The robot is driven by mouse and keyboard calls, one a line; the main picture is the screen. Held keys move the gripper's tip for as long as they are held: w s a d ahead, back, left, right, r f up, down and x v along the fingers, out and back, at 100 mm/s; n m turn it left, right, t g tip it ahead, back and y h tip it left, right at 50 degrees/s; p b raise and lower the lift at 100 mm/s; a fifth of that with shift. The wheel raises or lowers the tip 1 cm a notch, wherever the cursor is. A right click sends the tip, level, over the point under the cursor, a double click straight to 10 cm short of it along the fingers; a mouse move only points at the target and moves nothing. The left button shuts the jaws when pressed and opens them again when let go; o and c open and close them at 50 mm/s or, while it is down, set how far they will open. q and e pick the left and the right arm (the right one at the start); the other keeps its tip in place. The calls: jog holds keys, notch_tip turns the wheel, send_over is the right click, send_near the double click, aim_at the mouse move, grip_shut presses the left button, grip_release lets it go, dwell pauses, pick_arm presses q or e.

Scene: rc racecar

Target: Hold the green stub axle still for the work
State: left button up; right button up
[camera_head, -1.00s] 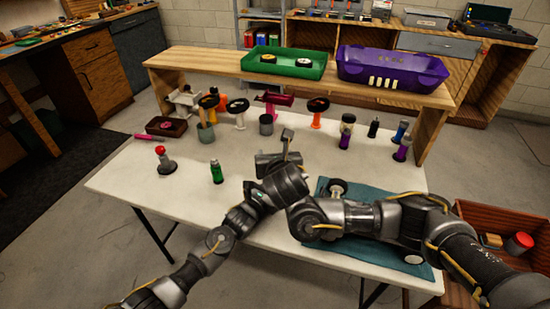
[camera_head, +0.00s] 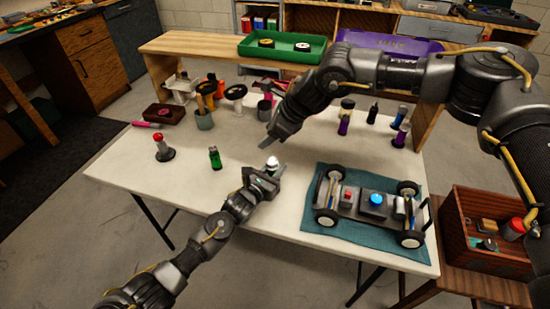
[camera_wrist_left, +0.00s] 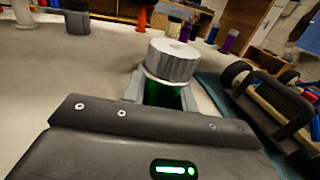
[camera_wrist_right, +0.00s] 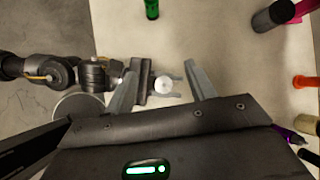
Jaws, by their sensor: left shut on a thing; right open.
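My left gripper (camera_head: 264,174) is shut on a green upright piece (camera_wrist_left: 163,95), which I take to be the green stub axle, held above the table. A ribbed silver cap (camera_wrist_left: 172,60) sits on top of it; the cap also shows in the head view (camera_head: 272,161). The jaws hide much of the green body. My right gripper (camera_wrist_right: 163,82) is open, its two fingers apart on either side of the cap as seen in the right wrist view. In the head view it is just above and beyond the left gripper.
A small green cylinder (camera_head: 215,157) and a red-knobbed stand (camera_head: 163,148) stand on the white table (camera_head: 130,174) at left. The car chassis (camera_head: 352,204) lies on a teal mat (camera_head: 322,244) at right. Several cups and tools stand behind.

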aim_at(273, 162)
jog(key=s+d+m+g+h, duration=0.1)
jog(key=d+m+g+h, duration=0.1)
jog(key=d, duration=0.4)
jog(key=x, duration=1.1)
jog(key=shift+a+f, duration=0.1)
jog(key=shift+a, duration=0.05)
jog(key=c, duration=1)
jog(key=shift+t, duration=0.3)
